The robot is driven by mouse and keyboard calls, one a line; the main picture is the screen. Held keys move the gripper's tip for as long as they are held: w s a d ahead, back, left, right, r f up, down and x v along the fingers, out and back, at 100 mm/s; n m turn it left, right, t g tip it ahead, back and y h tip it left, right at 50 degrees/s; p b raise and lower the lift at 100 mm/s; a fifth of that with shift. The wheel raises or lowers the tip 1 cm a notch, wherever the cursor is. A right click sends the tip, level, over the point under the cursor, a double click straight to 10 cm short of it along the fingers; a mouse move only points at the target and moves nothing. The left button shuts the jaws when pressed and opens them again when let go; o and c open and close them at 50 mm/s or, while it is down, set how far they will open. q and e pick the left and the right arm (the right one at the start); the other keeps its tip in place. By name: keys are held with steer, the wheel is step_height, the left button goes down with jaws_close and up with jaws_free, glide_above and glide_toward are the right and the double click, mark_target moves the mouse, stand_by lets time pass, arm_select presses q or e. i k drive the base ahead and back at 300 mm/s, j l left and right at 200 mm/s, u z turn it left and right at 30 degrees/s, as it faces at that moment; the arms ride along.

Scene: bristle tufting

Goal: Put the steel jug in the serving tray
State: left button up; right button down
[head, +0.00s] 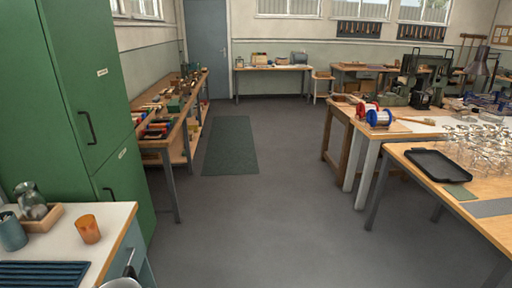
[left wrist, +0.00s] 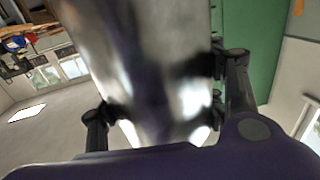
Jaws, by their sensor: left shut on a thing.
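The steel jug (left wrist: 150,60) fills the middle of the left wrist view, shiny and blurred at close range. My left gripper (left wrist: 168,95) is shut on it, with dark fingers on both sides. In the head view only a bright round metal rim, apparently the jug's (head: 122,283), shows at the bottom edge; the rest is cut off. The black serving tray (head: 439,164) lies on the wooden table at the right, far from the jug, and looks empty. My right gripper is in neither view.
A white-topped counter (head: 75,240) at lower left holds an orange cup (head: 88,229), a blue cup (head: 11,232) and a wooden box (head: 42,222). Many clear glasses (head: 480,145) crowd the table beyond the tray. The grey floor (head: 270,215) between is open.

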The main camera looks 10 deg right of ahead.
mark_target(432, 164)
steer(key=i+l+z, duration=0.25)
steer(key=z, duration=0.2)
steer(key=i+l+z, duration=0.15)
steer(key=z, duration=0.25)
steer(key=i+l+z, duration=0.1)
steer(key=i+z, duration=0.15)
steer(key=i, duration=0.45)
steer(key=i+z, duration=0.3)
steer(key=i, duration=0.4)
steer(key=i+j+z, duration=0.25)
steer(key=i, duration=0.4)
steer(key=i+j+z, duration=0.15)
steer(key=i+z, duration=0.2)
steer(key=i+j+z, duration=0.3)
steer(key=i, duration=0.2)
steer(key=i+j+z, duration=0.35)
steer(key=i+j, duration=0.05)
